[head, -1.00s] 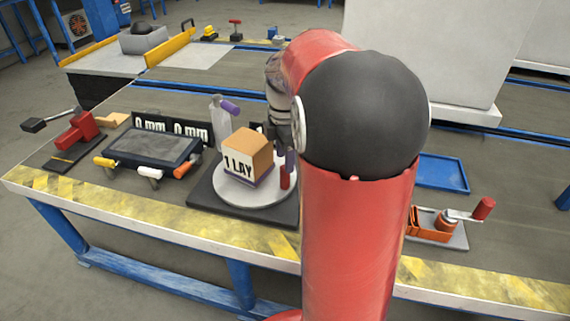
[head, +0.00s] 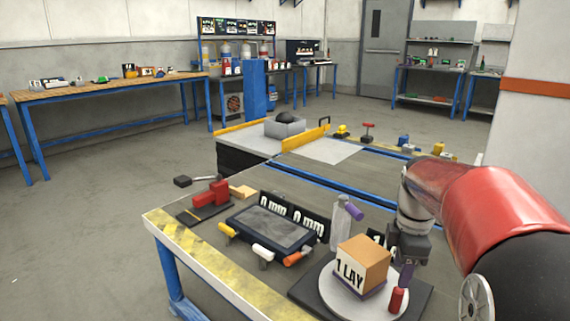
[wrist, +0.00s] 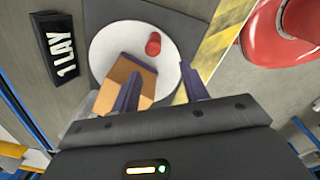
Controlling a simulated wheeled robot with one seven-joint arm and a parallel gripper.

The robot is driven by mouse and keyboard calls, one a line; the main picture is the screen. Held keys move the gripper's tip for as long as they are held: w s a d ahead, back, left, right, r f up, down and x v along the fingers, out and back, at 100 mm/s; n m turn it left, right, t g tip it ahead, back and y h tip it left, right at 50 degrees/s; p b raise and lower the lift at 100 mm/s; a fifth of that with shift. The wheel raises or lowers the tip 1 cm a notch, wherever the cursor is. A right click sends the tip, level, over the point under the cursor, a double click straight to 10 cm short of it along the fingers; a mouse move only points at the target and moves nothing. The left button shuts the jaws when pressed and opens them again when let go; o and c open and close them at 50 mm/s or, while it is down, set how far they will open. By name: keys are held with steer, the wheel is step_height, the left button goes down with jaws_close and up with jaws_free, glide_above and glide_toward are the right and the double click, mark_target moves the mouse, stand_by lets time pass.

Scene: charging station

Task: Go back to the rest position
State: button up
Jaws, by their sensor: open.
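My gripper (head: 405,275) is at the lower right of the head view, just right of an orange-brown box (head: 366,262) marked "1 LAY". The box stands on a round white plate (head: 340,300) on a dark base. In the wrist view my gripper (wrist: 160,90) is open, its two dark fingers apart. One finger overlaps the box (wrist: 146,76) in the picture, and the other lies over the plate's edge. I cannot tell whether a finger touches the box. A red knob (wrist: 153,43) stands on the plate beyond the fingers.
A dark panel (head: 270,228) with coloured handles and a spray bottle (head: 341,222) stand left of the plate. A red lever device (head: 210,195) is farther left. Open floor (head: 90,220) lies left of the bench.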

steer(key=s+a+m+t, duration=0.5)
steer(key=s+a+m, duration=0.8)
steer(key=s, duration=0.3)
steer(key=shift+s+m, duration=0.25)
steer(key=shift+m, duration=0.65)
steer(key=shift+f, duration=0.1)
stand_by(1.0)
